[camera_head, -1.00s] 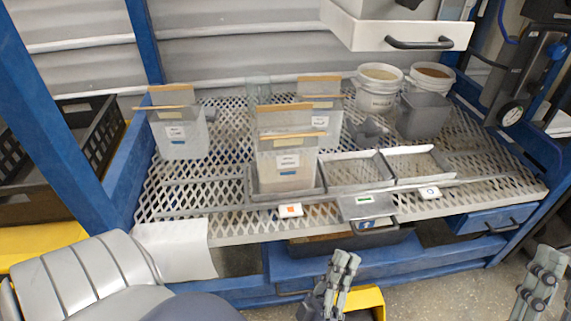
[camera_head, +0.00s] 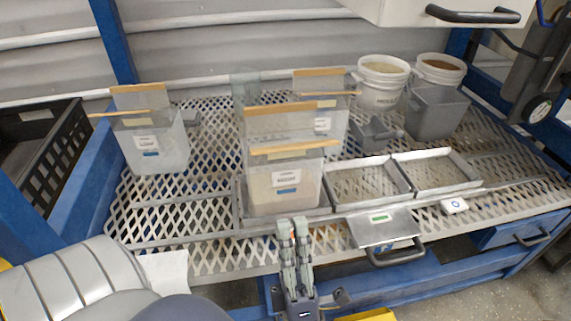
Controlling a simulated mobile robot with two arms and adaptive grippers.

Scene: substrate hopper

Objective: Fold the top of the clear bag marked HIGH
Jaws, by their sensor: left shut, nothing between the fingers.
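Three clear bags with tan strips at their tops stand on the mesh table. The front bag (camera_head: 284,195) sits in a metal tray and holds pale material; its label is blurred. The left bag (camera_head: 158,150) and the back bag (camera_head: 330,128) also have white labels. I cannot read for certain which label says HIGH. The back bag is partly hidden by the front one. The bag tops stand up with strips across them. My left gripper (camera_head: 292,225) is shut and empty, in front of and below the front bag, apart from it. My right gripper is out of view.
Two empty metal trays (camera_head: 436,188) lie right of the front bag. A white hopper (camera_head: 420,12) overhangs at top right.

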